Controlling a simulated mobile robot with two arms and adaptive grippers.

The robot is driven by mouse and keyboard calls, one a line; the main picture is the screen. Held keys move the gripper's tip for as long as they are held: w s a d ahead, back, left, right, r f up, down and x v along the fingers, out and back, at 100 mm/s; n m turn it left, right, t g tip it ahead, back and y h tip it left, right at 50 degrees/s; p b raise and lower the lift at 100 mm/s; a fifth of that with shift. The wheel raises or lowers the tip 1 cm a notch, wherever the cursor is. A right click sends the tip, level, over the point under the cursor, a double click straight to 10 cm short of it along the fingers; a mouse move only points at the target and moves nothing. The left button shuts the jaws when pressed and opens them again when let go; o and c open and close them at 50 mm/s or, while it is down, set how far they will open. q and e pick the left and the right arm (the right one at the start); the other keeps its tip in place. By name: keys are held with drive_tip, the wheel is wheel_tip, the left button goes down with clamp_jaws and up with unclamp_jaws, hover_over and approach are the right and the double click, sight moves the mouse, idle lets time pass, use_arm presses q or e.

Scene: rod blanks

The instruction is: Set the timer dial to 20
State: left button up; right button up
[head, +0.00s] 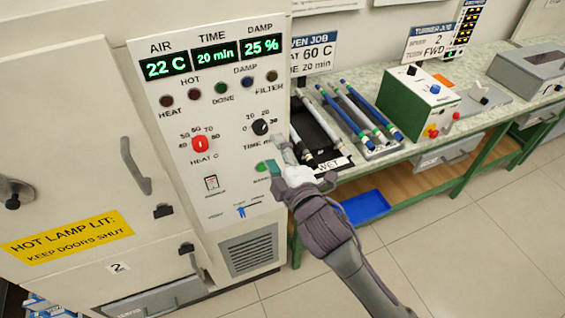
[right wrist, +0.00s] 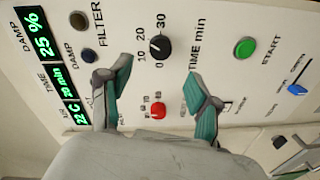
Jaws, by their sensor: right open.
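The black timer dial (head: 260,127), labelled TIME min, is on the white control panel (head: 220,140), right of the red heat dial. The time display (head: 215,53) reads 20 min. The dial also shows in the right wrist view (right wrist: 160,48), with marks from 0 to 30 around it; its exact pointer angle is too small to read surely. My right gripper (head: 279,160) is open and empty, below and right of the dial and apart from it. In the wrist view its teal fingertips (right wrist: 158,97) are spread below the dial. My left gripper is not in view.
The red heat dial (head: 199,144), green start button (head: 264,166) and blue slider (head: 241,211) are close by on the panel. A bench to the right holds a black tray (head: 325,133) with rods and a green turner box (head: 412,105).

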drive_tip(key=v, duration=0.4)
drive_tip(key=shift+w, duration=0.1)
idle(0.3)
drive_tip(key=s+d+f+m+g+h+b, duration=0.1)
drive_tip(key=d+f+m+g+h, duration=0.15)
drive_tip(key=f, duration=1.45)
drive_tip(key=s+d+f+m+g+h+b, duration=0.15)
drive_tip(key=d+f+m+g, duration=0.25)
drive_tip(key=f, duration=1.2)
drive_tip(key=s+d+f+m+g, duration=0.1)
drive_tip(key=s+d+f, duration=0.15)
drive_tip(key=f, duration=0.35)
drive_tip(key=s+d+f+m+g, duration=0.1)
drive_tip(key=s+f, duration=0.3)
drive_tip(key=f, duration=0.1)
drive_tip(key=s+d+f+m+g+b, duration=0.1)
drive_tip(key=s+d+f+m+g, duration=0.1)
drive_tip(key=s+f, duration=0.5)
drive_tip(key=s+d+f+m+g+h+b, duration=0.1)
drive_tip(key=s+f, duration=0.6)
drive_tip(key=s, duration=0.8)
drive_tip(key=s+d+f+m+g+h+b, duration=0.1)
drive_tip(key=s+d+f+m+g, duration=0.3)
drive_tip(key=s+f, duration=0.4)
drive_tip(key=s+d+m, duration=0.1)
drive_tip(key=s+d, duration=0.1)
drive_tip(key=s, duration=0.1)
drive_tip(key=shift+d, duration=0.25)
